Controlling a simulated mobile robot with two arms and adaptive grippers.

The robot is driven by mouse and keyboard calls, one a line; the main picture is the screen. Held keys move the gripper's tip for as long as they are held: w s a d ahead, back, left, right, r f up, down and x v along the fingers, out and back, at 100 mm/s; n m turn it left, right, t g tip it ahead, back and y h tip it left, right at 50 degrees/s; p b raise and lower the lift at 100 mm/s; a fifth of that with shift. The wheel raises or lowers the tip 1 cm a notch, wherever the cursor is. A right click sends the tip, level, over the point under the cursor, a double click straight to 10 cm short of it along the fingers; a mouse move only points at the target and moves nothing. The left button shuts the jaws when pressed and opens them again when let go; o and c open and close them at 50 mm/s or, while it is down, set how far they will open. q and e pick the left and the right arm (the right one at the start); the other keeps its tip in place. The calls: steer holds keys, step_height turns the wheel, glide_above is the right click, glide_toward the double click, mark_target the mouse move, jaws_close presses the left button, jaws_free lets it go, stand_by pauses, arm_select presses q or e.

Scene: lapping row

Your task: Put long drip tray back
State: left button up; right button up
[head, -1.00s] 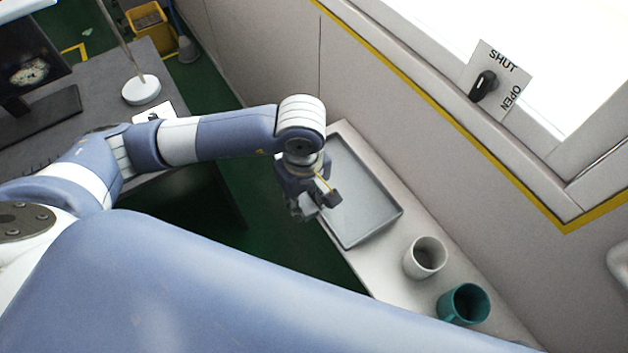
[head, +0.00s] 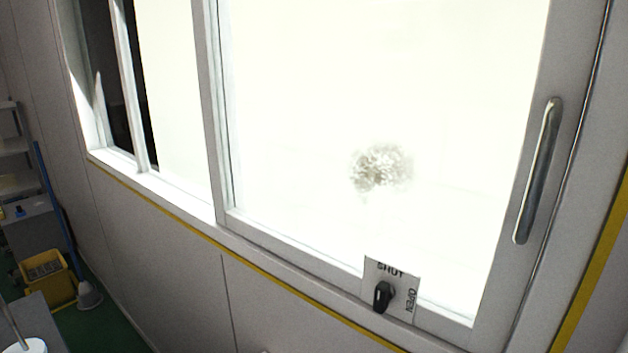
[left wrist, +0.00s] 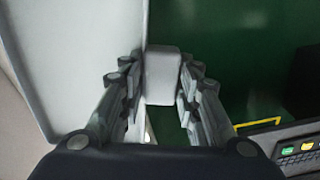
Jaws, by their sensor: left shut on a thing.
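In the left wrist view my left gripper (left wrist: 160,80) is shut on a pale grey block-like tab, between its two fingers. The tab meets the edge of a broad, pale grey panel, which looks like the long drip tray (left wrist: 85,55); its far parts are cut off by the picture's edge. I cannot tell from this view whether the tray rests on anything. The head view shows neither the tray nor my grippers.
The head view shows a bright window (head: 370,90) with a metal handle (head: 538,170) and a black SHUT/OPEN knob (head: 383,296), turned towards SHUT. A yellow bucket (head: 48,279) stands at the left. In the wrist view, a dark keypad (left wrist: 298,150) lies lower right, above green floor.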

arm_select(q)
steer(key=w+a+r+m, duration=0.4)
steer(key=w+r+m, duration=0.1)
steer(key=r+m, duration=0.2)
steer(key=shift+w, duration=0.2)
steer(key=shift+a+r, duration=0.1)
stand_by(0.5)
